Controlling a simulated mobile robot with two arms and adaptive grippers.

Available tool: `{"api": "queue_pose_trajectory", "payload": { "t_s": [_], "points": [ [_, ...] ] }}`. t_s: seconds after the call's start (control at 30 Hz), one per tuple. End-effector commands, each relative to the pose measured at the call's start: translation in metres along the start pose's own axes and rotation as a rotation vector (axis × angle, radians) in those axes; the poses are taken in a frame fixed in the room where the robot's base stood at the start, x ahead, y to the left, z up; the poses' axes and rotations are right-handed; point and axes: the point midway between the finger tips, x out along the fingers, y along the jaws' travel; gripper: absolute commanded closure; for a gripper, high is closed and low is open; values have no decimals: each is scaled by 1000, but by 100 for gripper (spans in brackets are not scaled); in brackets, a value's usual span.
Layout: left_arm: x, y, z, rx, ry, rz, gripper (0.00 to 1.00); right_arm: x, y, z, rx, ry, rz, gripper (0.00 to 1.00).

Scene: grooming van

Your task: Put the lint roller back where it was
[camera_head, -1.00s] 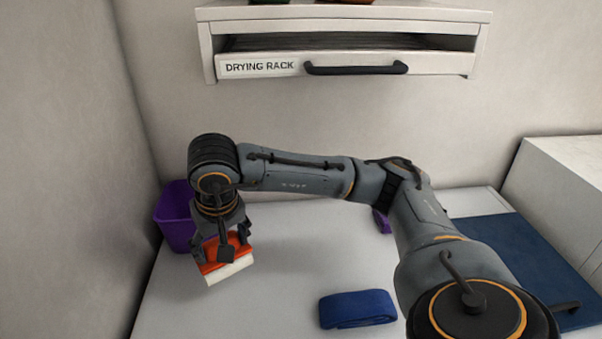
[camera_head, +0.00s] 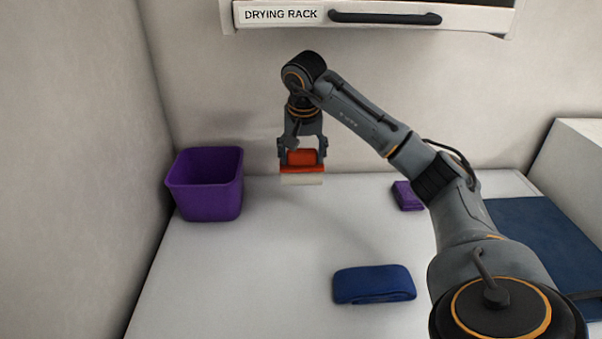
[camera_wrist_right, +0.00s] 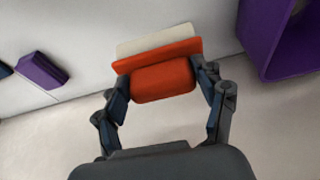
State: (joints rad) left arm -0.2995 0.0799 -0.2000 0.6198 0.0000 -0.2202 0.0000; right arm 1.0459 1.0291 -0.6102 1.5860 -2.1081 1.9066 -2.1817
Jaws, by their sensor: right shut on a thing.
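The lint roller (camera_head: 302,168) has an orange body and a pale strip along its lower edge. My right gripper (camera_head: 302,150) is shut on its orange part and points down, with the pale strip lowest. The roller appears to be held above the back of the white table, right of the purple bin. In the right wrist view the lint roller (camera_wrist_right: 160,75) sits between the two fingers (camera_wrist_right: 163,85). My left gripper is not in view.
An open purple bin (camera_head: 206,190) stands at the back left by the wall. A folded blue cloth (camera_head: 374,284) lies near the front, and a small purple item (camera_head: 407,196) lies behind it. A drying rack drawer (camera_head: 385,17) hangs above. The white table's (camera_head: 230,275) left front is clear.

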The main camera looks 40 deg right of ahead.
Motion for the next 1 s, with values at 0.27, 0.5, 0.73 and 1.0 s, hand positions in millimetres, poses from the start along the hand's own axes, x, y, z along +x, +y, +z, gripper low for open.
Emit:
{"api": "queue_pose_trajectory", "payload": {
  "t_s": [0.27, 0.5, 0.73, 1.0],
  "points": [
    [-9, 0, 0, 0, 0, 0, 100, 47, -1, -19, -3, -3, 0, 55],
    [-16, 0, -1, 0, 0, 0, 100, 70, -1, -23, -4, -6, 2, 55],
    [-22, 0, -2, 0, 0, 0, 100, 92, -1, -18, -3, -1, 0, 55],
    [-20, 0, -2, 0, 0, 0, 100, 93, -1, -17, -3, 0, 0, 55]
  ]
}}
